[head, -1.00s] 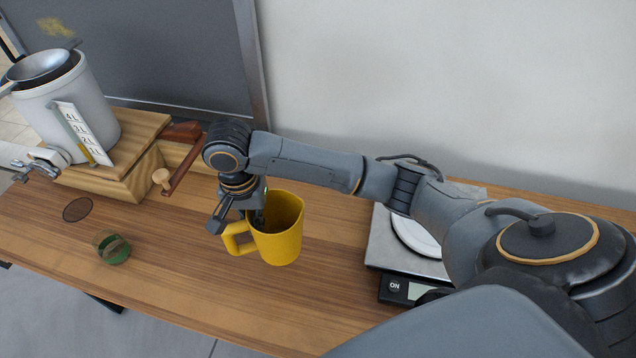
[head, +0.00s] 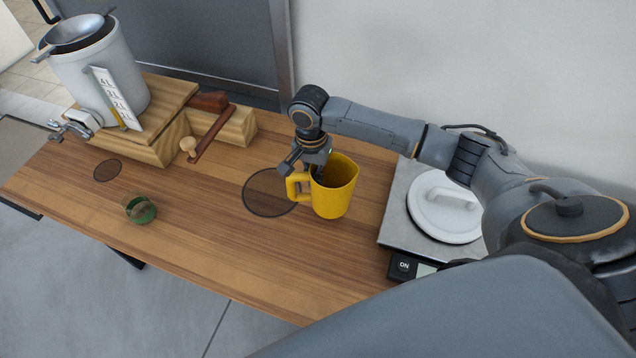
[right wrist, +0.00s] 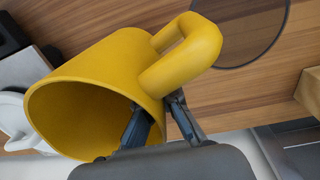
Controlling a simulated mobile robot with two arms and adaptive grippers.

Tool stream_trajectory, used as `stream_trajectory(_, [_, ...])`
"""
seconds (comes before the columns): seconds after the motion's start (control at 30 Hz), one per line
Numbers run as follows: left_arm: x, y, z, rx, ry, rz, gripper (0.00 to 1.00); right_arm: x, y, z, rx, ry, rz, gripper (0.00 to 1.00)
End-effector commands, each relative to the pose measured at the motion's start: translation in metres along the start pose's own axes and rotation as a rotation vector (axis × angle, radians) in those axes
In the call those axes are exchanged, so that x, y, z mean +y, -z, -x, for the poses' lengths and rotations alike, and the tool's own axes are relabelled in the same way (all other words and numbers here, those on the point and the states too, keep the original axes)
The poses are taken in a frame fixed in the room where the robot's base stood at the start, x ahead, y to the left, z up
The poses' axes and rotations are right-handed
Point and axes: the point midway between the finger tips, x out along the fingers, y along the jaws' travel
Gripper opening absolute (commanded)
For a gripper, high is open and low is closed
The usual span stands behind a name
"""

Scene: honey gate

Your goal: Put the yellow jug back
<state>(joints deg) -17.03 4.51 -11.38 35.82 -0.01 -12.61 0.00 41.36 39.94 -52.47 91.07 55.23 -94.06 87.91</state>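The yellow jug (head: 333,190) is upright in the head view, just right of a dark round mark (head: 270,192) on the wooden table, with its handle facing left. My right gripper (head: 315,172) is at its handle side, shut on the jug. In the right wrist view the jug (right wrist: 95,85) looks tipped by the camera angle. There, one finger of my right gripper (right wrist: 160,115) is inside the mouth and one is outside by the handle. Whether the jug's base touches the table is unclear. My left gripper is not in view.
A scale (head: 400,235) with a white lid (head: 445,207) stands right of the jug. A white tank (head: 100,80) sits on a wooden stand (head: 165,145) at the back left. A green ring-like item (head: 141,209) and a smaller dark mark (head: 107,170) are front left. The table's front middle is clear.

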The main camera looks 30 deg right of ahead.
Motion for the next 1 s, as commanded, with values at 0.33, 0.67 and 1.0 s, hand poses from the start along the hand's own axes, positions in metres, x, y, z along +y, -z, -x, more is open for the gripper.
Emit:
stream_trajectory(0.33, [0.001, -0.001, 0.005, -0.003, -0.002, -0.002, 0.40, 0.005, 0.007, -0.039, 0.002, -0.001, 0.000, 0.00])
stream_trajectory(0.67, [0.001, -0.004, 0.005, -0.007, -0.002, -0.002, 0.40, 0.005, 0.007, -0.042, 0.002, -0.001, 0.000, 0.00])
stream_trajectory(1.0, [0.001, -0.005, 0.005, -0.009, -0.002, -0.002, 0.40, 0.005, 0.007, -0.043, 0.002, -0.001, 0.000, 0.28])
